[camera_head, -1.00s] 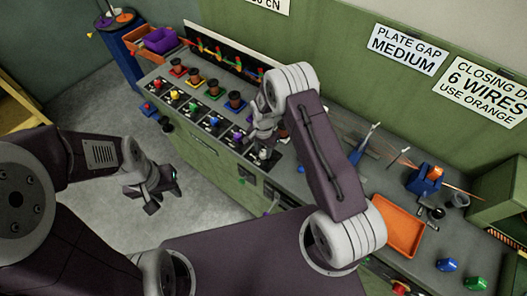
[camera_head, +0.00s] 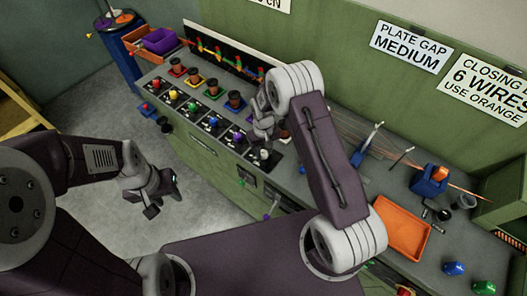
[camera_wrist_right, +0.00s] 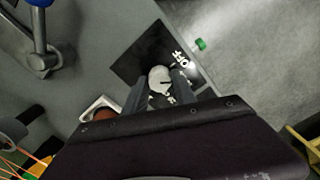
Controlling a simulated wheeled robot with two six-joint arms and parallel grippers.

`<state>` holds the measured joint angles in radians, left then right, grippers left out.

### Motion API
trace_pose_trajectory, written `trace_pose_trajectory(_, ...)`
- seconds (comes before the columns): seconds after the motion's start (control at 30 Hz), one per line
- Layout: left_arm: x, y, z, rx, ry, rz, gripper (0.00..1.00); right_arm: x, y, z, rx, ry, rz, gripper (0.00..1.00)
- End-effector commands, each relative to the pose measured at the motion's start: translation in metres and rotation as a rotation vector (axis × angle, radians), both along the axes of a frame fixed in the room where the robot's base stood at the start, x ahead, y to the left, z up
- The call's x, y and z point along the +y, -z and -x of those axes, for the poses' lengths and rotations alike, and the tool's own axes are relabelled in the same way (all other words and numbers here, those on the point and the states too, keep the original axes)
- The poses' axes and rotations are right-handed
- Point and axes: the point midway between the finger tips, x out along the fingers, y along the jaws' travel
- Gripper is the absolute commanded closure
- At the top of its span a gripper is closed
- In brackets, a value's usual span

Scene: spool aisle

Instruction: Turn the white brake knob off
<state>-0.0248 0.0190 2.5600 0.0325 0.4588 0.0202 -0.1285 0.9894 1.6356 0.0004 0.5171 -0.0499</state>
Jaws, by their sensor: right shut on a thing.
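The white brake knob (camera_head: 264,154) sits on a black plate at the near right end of the row of coloured knobs on the bench. In the right wrist view the white knob (camera_wrist_right: 158,74) is between the two fingers of my right gripper (camera_wrist_right: 161,88), which is shut on it. White lettering that seems to read OFF shows on the black plate (camera_wrist_right: 141,53) beside it. The knob's pointer direction is hard to tell. In the head view my right gripper (camera_head: 263,137) comes down over the knob. My left gripper (camera_head: 161,200) is open and empty above the floor.
Several coloured knobs (camera_head: 210,122) run leftward along the bench edge, with spools (camera_head: 235,100) behind them. An orange tray (camera_head: 403,226) and a blue holder (camera_head: 429,183) stand to the right. The floor left of the bench is clear.

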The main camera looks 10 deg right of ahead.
Motion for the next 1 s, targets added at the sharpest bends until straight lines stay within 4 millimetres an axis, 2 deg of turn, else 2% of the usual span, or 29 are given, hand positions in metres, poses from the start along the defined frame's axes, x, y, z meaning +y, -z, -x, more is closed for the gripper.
trace_pose_trajectory(0.5, 0.0000, 0.0077, 0.0000, 0.000, 0.000, 0.000, 0.64, -0.0005, -0.0012, -0.0013, -0.003, -0.455, 0.000, 1.00)
trace_pose_trajectory(1.0, 0.0000, 0.0102, 0.0000, 0.000, 0.000, 0.000, 0.64, -0.0009, -0.0021, -0.0017, -0.004, -0.676, 0.000, 1.00)
